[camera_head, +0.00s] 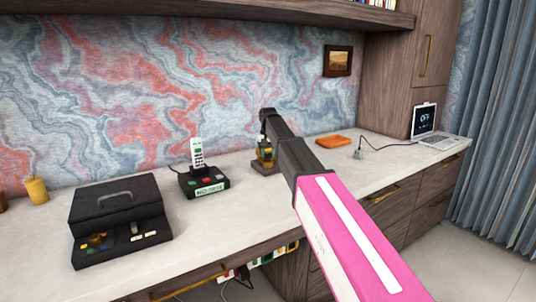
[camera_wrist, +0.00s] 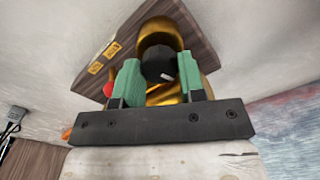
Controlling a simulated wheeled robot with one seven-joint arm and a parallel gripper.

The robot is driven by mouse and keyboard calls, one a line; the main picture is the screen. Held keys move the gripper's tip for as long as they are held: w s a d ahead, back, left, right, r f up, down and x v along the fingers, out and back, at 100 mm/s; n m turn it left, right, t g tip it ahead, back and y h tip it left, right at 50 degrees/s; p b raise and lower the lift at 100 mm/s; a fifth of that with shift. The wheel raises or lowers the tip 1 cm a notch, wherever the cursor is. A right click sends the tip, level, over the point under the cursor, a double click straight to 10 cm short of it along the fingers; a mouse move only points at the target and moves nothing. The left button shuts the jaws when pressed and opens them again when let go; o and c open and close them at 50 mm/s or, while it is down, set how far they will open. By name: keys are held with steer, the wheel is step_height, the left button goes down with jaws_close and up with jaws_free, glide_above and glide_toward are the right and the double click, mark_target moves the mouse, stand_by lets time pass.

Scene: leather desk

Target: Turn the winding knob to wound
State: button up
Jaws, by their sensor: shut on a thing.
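The winding knob (camera_wrist: 158,66) is black and round with a small white mark, seen in the wrist view. My arm hides part of the device, and the knob cannot be made out there.
A phone on a black dock (camera_head: 204,184) and a black box with a handle (camera_head: 118,222) stand to the left on the desk (camera_head: 215,225). An orange item (camera_head: 334,141), a plug with a cable (camera_head: 358,154) and a laptop (camera_head: 438,140) lie to the right.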

mark_target(268, 154)
steer(key=shift+m, duration=1.9)
steer(key=o, duration=0.7)
steer(key=shift+c, duration=0.2)
steer(key=shift+r, duration=0.1)
step_height(268, 154, up, 11)
